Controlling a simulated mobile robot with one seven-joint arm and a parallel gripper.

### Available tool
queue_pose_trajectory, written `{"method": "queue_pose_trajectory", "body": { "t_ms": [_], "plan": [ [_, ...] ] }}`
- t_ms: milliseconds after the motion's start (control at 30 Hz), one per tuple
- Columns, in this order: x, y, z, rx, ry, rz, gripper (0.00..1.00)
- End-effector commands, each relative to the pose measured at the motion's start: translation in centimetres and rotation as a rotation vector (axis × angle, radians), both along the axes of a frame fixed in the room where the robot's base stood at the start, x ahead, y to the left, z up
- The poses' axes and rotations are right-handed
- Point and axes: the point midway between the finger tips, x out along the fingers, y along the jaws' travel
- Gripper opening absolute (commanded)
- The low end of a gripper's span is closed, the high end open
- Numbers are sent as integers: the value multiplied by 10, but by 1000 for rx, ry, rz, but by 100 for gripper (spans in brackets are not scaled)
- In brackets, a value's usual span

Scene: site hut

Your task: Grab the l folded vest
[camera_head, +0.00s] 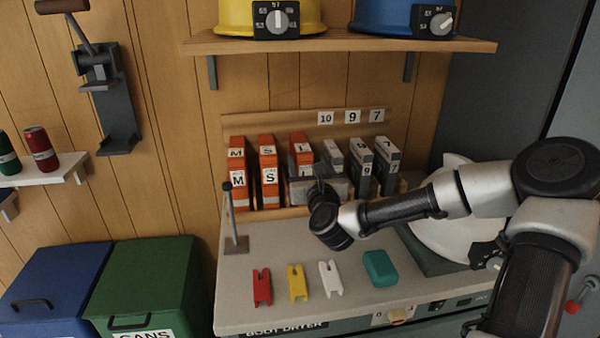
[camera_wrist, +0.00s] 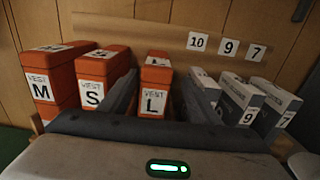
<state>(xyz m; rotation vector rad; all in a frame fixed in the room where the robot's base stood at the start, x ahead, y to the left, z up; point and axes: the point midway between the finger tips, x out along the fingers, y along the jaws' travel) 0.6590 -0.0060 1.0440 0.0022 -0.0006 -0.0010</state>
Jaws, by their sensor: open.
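The folded vest marked L (camera_wrist: 154,88) is an orange block with a white label, standing upright in the rack. In the wrist view it lies between the two fingers of my gripper (camera_wrist: 160,100), which are open and reach forward on either side of it. I cannot tell whether they touch it. In the head view my gripper (camera_head: 318,185) is at the rack and hides the lower part of the L vest (camera_head: 300,145). Orange vests marked S (camera_wrist: 97,80) and M (camera_wrist: 45,82) stand to its left.
Grey packs marked 10, 9 (camera_head: 360,160) and 7 (camera_head: 387,160) stand right of the L vest, close to my right finger. On the counter (camera_head: 250,315) in front lie red (camera_head: 261,287), yellow (camera_head: 298,284) and white (camera_head: 330,280) pieces and a teal block (camera_head: 380,268). A shelf (camera_head: 330,45) hangs above.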

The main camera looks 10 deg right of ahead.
Motion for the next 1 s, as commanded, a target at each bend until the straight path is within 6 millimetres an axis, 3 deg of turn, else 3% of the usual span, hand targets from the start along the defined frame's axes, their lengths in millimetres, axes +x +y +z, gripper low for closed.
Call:
{"method": "queue_pose_trajectory", "body": {
  "t_ms": [100,367,633,933,1000],
  "plan": [
    [19,0,0,-1,-1,0,57],
    [38,2,0,-2,0,0,57],
    [76,6,2,-2,0,1,57],
    [82,6,2,-2,1,1,57],
    [82,6,2,-2,1,1,49]
  ]
}}
